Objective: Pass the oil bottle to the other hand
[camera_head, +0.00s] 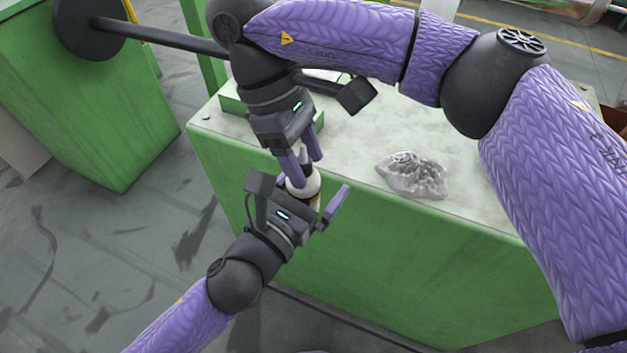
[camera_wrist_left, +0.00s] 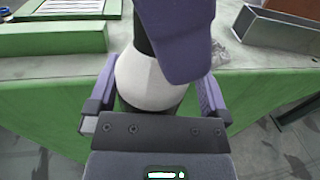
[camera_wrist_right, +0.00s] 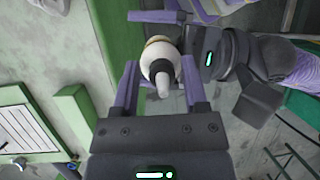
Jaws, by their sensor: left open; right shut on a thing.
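The oil bottle (camera_head: 304,188) is white with a dark upper part and a pale nozzle. It is in the air by the near edge of the green cabinet. My right gripper (camera_head: 302,168) comes from above and is shut on its upper part. My left gripper (camera_head: 312,192) is below, open, with its fingers on either side of the bottle. In the left wrist view the white body (camera_wrist_left: 150,82) is between the left fingers, partly hidden by a right finger. In the right wrist view the nozzle (camera_wrist_right: 162,82) points toward the camera.
The green cabinet (camera_head: 370,260) has a pale top. A clear plastic bag of parts (camera_head: 412,175) lies on it, right of the grippers. A green box (camera_wrist_right: 75,115) is on the top, left in the right wrist view. Another green cabinet (camera_head: 90,100) stands at left, with open floor between.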

